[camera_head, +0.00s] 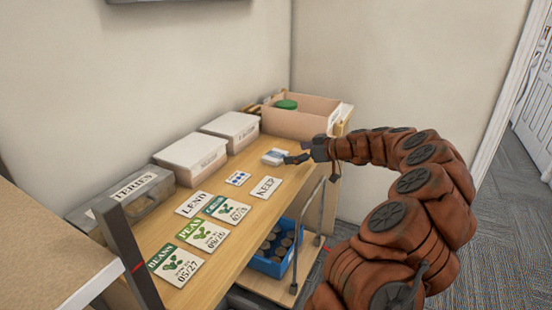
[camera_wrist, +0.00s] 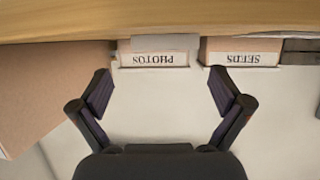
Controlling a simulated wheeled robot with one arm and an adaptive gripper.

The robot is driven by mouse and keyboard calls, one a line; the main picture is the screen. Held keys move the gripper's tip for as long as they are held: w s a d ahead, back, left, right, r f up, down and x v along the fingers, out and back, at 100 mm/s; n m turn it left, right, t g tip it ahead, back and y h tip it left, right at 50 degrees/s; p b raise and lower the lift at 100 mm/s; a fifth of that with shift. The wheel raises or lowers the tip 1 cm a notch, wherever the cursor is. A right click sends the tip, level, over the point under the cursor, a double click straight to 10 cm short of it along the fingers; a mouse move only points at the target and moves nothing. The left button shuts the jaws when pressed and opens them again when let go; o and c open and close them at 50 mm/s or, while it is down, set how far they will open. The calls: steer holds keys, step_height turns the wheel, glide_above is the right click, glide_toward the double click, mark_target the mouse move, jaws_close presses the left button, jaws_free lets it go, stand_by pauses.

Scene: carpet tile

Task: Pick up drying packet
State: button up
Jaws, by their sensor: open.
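A small white packet with blue dots (camera_head: 238,178) lies on the wooden shelf top, left of the KEEP card; it may be the drying packet. A small white and blue item (camera_head: 274,157) lies further back, beside my gripper (camera_head: 292,159); its kind is too small to tell. My gripper is at the right end of the shelf, close to that item; I cannot tell whether they touch. In the wrist view my gripper (camera_wrist: 160,92) is open with nothing between its fingers. No packet shows in that view.
Seed packets (camera_head: 202,233) and LEND (camera_head: 194,204) and KEEP (camera_head: 265,187) cards lie on the shelf top (camera_head: 165,229). Lidded boxes (camera_head: 192,156) line the wall, with an open bin (camera_head: 305,117) at the back. A blue crate (camera_head: 275,262) of cans stands below.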

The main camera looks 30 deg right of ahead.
mark_target(276, 155)
steer(key=shift+a+p+x, duration=0.15)
steer(key=shift+p+x, duration=0.25)
steer(key=shift+x, duration=1.3)
steer(key=shift+a+p+x, duration=0.1)
steer(key=shift+p+x, duration=0.3)
steer(key=shift+x, duration=1.3)
steer(key=shift+s, duration=0.1)
steer(key=shift+c, duration=0.3)
steer(key=shift+r, duration=0.1)
steer(key=c, duration=0.9)
steer(key=shift+c, duration=0.2)
